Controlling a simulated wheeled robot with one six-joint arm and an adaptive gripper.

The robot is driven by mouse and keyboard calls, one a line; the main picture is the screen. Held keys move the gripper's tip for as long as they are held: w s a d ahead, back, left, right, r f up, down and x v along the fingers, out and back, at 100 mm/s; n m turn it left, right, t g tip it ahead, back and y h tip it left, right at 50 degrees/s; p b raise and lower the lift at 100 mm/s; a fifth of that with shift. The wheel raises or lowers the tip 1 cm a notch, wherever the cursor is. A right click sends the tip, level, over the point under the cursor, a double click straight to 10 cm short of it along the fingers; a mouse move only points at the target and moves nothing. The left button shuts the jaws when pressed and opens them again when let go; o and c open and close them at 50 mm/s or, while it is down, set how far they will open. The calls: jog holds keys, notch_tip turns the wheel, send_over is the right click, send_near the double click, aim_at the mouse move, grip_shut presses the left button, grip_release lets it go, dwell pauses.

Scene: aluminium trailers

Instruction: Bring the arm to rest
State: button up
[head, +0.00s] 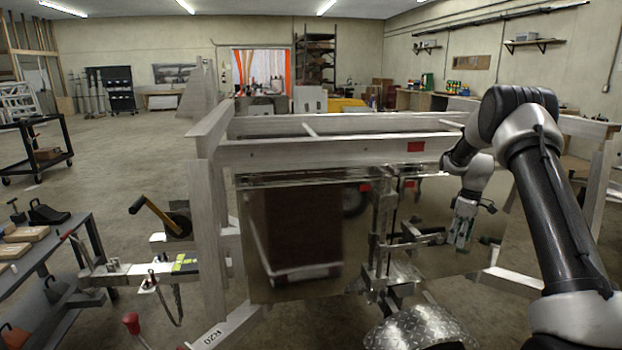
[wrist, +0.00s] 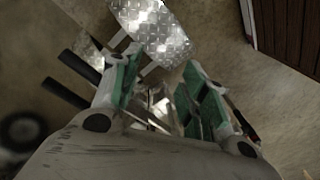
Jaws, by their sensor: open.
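My arm comes in from the right of the head view, bends at a raised elbow and reaches down at the right of the picture. My gripper (head: 461,238) hangs at its end, pointing down, in front of a large reflective panel (head: 290,240) of the trailer. In the wrist view my gripper (wrist: 158,78) is open, with green pads on both fingers. Nothing is visible between the fingers except blurred metal parts beyond them. I cannot tell how far those parts are from the fingertips.
An aluminium trailer frame (head: 320,152) stands close in front. A diamond-plate piece (head: 425,328) lies low ahead and also shows in the wrist view (wrist: 150,28). A winch with a yellow handle (head: 155,216) and a grey bench (head: 58,245) are at left. Open floor (head: 115,150) lies behind.

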jog(key=s+a+r+m+t, duration=0.1)
jog(key=s+a+r+m, duration=0.2)
jog(key=s+r, duration=0.6)
jog(key=s+a+r+m+t, duration=0.2)
jog(key=s+a+r, duration=0.4)
jog(key=s, duration=1.4)
jog(key=s+a+r+m+t, duration=0.1)
jog(key=s+a+r+m, duration=0.2)
jog(key=s+r, duration=0.9)
jog(key=s+a, duration=0.1)
jog(key=s, duration=0.2)
jog(key=shift+a+m+t+h, duration=0.15)
jog(key=shift+m+t+h, duration=0.15)
jog(key=shift+h, duration=0.1)
